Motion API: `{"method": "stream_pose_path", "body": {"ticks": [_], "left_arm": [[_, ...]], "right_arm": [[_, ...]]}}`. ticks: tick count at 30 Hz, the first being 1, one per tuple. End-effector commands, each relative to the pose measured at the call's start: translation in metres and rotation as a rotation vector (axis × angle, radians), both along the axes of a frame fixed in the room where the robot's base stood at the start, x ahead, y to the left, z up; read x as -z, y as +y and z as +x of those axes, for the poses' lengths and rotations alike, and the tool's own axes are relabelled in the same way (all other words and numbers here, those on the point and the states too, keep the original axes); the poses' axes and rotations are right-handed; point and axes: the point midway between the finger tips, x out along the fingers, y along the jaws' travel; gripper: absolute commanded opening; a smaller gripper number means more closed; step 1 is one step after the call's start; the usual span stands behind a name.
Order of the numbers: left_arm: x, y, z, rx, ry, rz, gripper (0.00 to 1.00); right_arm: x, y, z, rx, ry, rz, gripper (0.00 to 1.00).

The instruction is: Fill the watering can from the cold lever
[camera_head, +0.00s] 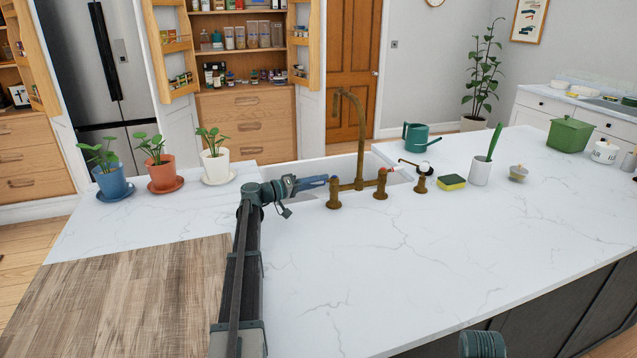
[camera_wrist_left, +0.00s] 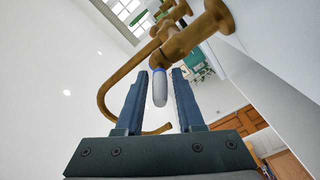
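The teal watering can (camera_head: 416,137) stands upright on the counter at the back right of the sink, apart from the spout. The brass faucet (camera_head: 359,140) rises at the sink's front edge. My left gripper (camera_head: 318,182) is beside the left tap base (camera_head: 333,193). In the left wrist view, a lever with a white tip and blue band (camera_wrist_left: 159,87) lies between the open fingers of the left gripper (camera_wrist_left: 160,75), with gaps visible at its sides. A lever with a red mark (camera_head: 382,182) stands right of the spout. My right gripper is out of view.
The white sink (camera_head: 300,171) lies behind the taps. Potted plants line the left.

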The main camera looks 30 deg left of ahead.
Motion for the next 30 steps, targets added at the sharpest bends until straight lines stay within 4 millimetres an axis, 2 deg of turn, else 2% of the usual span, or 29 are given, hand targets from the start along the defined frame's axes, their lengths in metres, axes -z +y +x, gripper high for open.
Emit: {"method": "stream_pose_path", "body": {"ticks": [1,5,6,30], "left_arm": [[0.0,0.0001,-0.0001,0.0,0.0,0.0,0.26],[0.0,0.0001,-0.0002,0.0,0.0,0.0,0.03],[0.0,0.0001,-0.0002,0.0,0.0,0.0,0.0],[0.0002,0.0003,-0.0004,0.0,0.001,0.001,0.0]], "right_arm": [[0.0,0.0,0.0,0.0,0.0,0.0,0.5],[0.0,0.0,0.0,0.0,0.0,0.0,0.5],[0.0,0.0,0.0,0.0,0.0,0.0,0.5],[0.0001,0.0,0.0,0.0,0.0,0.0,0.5]]}}
